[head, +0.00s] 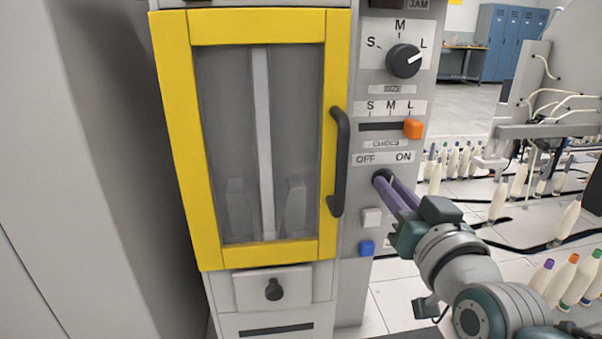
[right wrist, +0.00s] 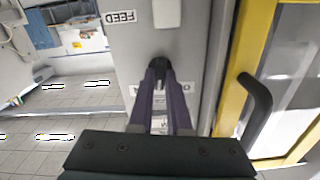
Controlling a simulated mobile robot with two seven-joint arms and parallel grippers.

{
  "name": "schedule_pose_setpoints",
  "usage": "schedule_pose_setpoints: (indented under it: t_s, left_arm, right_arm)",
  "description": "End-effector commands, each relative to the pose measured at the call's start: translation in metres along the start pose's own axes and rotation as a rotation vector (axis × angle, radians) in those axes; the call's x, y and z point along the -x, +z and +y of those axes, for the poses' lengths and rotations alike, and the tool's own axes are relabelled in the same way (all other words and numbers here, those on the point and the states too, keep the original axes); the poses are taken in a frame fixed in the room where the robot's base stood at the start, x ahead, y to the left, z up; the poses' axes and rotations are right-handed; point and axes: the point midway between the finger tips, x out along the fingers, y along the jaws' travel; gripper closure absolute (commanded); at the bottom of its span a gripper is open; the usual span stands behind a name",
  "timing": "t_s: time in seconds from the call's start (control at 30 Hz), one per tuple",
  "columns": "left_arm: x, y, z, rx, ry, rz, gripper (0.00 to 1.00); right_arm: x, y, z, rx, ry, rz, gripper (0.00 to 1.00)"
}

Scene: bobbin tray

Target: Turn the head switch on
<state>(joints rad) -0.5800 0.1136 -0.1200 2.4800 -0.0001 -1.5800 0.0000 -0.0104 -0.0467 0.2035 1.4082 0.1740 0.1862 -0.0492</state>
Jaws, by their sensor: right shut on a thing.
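The head switch, a small black knob (head: 381,176), sits on the grey machine panel just under the OFF/ON label (head: 384,158). It also shows in the right wrist view (right wrist: 159,63). My right gripper (head: 387,182) reaches in from the lower right. Its purple fingers are shut on the knob; in the right wrist view the fingertips (right wrist: 159,72) are on both sides of it. The fingers hide part of the knob, so I cannot tell which way it points. My left gripper is not in view.
Above are a black size dial (head: 404,61) and an orange guide slider (head: 413,128) at L. Below are a white button (head: 372,217) and a blue button (head: 367,248). A yellow-framed door (head: 174,140) with a black handle (head: 340,160) is close on the left. Bobbins stand at right.

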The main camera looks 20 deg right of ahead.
Motion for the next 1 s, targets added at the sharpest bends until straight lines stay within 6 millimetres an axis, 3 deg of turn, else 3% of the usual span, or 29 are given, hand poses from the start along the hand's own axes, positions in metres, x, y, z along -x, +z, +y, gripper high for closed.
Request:
schedule_pose_setpoints:
  t_s: [0.5,1.0]
  left_arm:
    - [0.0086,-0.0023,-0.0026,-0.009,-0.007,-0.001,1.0]
    - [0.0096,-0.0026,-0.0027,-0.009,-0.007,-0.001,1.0]
  right_arm:
    - [-0.0002,0.0,0.0011,-0.413,0.0,-0.001,1.0]
    - [-0.0001,0.0005,0.0009,-0.548,-0.001,0.0,1.0]
